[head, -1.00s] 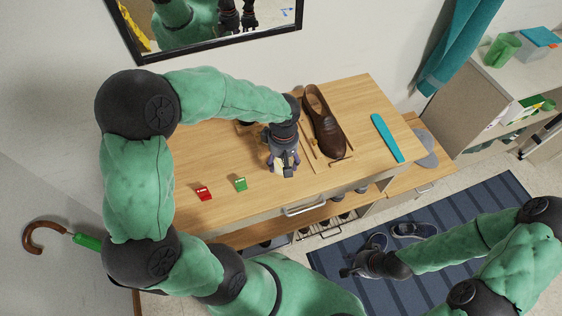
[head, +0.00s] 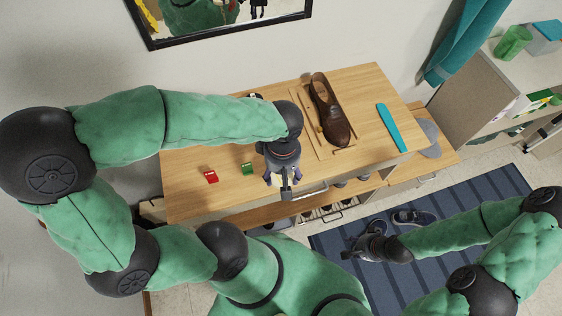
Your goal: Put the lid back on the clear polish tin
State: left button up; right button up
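My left gripper (head: 283,183) points down over the front edge of the wooden bench (head: 200,200), above the drawer handle. Its fingers are small and partly hidden by its own body, so I cannot tell if it is open or holds anything. My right gripper (head: 352,245) is low over the striped rug, away from the bench; its dark fingers look apart and empty. I cannot make out the clear polish tin or its lid. A small dark and white thing (head: 256,97) shows at the back of the bench, mostly hidden behind my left arm.
A small red item (head: 211,176) and a green one (head: 249,168) lie on the bench. A brown shoe (head: 328,110) rests on a wooden tray. A teal strip (head: 389,127) lies to its right. Dark shoes (head: 414,218) sit on the rug (head: 450,245). A mirror (head: 225,20) hangs behind.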

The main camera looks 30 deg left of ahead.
pick_arm(q)
jog(key=shift+w+a+r, duration=0.15)
jog(key=shift+w+r, duration=0.15)
jog(key=shift+w, duration=0.05)
jog(key=w+a+n+p, duration=0.1)
jog(key=w+a+n, duration=0.1)
jog(key=w+a, duration=0.2)
jog(key=w+a+f+n+p, duration=0.1)
jog(key=w+a+n, duration=0.1)
jog(key=w+a, duration=0.3)
jog(key=w+a+n+p, duration=0.1)
jog(key=w+a, duration=0.4)
jog(key=w, duration=0.5)
jog(key=shift+w+a+f+n, duration=0.2)
jog(key=shift+f+n, duration=0.1)
jog(key=shift+n, duration=0.1)
jog(key=shift+f+b, duration=1.85)
jog(key=shift+f, duration=1.25)
jog(key=shift+d+f+b, duration=0.1)
jog(key=shift+f+b, duration=0.1)
jog(key=shift+b, duration=0.25)
jog(key=o, duration=0.9)
